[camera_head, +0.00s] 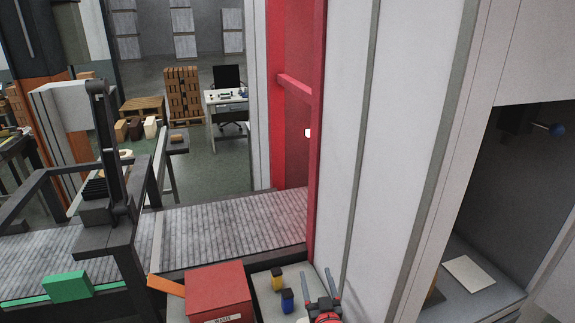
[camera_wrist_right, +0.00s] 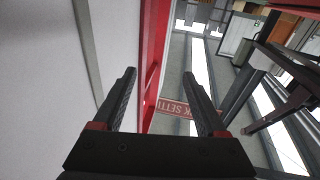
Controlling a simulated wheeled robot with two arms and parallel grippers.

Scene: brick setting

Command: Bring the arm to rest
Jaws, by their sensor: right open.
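My right gripper (camera_head: 322,290) shows at the bottom edge of the head view, in front of the white machine panel. It also shows in the right wrist view (camera_wrist_right: 165,95), where its two dark fingers stand wide apart with nothing between them. My left gripper is not in either view.
A red box (camera_head: 218,292) and small yellow (camera_head: 277,280) and blue (camera_head: 287,301) items stand left of my right gripper. The white panel (camera_head: 395,130) rises close beside it. A grey conveyor (camera_head: 230,228) runs behind, with a green block (camera_head: 67,287) at left.

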